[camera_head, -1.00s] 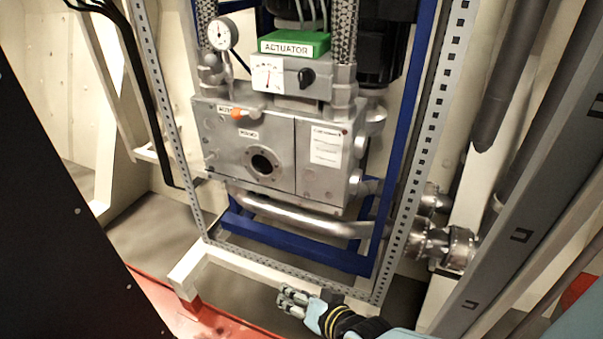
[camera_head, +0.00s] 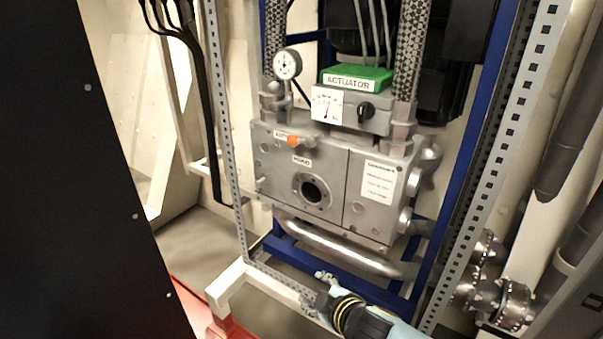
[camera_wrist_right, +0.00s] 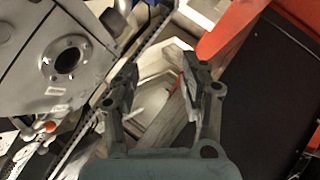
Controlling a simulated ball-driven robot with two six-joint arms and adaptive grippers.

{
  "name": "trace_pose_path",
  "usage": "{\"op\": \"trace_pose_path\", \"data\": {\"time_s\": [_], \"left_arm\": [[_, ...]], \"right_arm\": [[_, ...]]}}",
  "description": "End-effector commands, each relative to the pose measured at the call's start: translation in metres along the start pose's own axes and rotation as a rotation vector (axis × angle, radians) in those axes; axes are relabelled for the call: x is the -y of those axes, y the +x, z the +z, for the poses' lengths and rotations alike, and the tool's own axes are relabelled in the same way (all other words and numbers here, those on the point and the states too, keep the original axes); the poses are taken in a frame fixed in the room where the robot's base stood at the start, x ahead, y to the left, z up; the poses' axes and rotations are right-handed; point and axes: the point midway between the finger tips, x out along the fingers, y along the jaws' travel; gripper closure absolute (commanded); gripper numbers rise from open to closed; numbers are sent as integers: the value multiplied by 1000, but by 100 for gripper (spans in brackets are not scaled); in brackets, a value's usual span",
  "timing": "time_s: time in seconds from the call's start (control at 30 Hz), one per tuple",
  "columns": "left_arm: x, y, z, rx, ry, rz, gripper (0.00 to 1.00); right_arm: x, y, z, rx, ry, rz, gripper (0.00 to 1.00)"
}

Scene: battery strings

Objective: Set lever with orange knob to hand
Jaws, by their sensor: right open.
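The lever with the orange knob (camera_head: 293,141) is on the upper front of the grey metal actuator box (camera_head: 262,172). Its knob is at the left, beside the partly covered upper label (camera_head: 281,134). A second label (camera_head: 302,160), which seems to read HAND, sits just below. In the right wrist view the orange knob (camera_wrist_right: 50,126) shows at the lower left, away from the fingers. My right gripper (camera_head: 322,287) is below the box, near the frame's lower bar. Its fingers (camera_wrist_right: 158,72) are spread and empty in the wrist view. My left gripper is not in view.
Perforated posts (camera_head: 232,150) and a blue frame (camera_head: 478,125) flank the box. A gauge (camera_head: 287,64), a dial unit with a black switch (camera_head: 366,110) and a green ACTUATOR block (camera_head: 356,79) are above. A curved pipe (camera_head: 335,243) runs below. A black panel (camera_head: 70,190) fills the left.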

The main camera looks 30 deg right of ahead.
Motion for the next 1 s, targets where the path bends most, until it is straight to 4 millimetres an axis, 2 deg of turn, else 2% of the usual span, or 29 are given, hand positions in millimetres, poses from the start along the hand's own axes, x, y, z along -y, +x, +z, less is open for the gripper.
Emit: {"op": "trace_pose_path", "data": {"time_s": [0.03,0.1,0.2,0.3,0.4,0.5,0.63,1.0], "left_arm": [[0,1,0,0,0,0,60],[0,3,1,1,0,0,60],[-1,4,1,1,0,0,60],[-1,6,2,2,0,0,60],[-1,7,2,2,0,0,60],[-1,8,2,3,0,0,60],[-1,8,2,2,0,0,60],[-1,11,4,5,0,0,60]], "right_arm": [[-26,4,-15,2,-156,67,56],[-67,5,-37,21,-382,179,56],[-123,-1,-70,62,-644,348,56],[-169,-13,-103,100,-819,501,56],[-202,-24,-132,116,-907,615,56],[-218,-25,-149,105,-909,657,56],[-227,-14,-154,102,-906,661,56],[-266,43,-166,102,-905,658,56]]}}
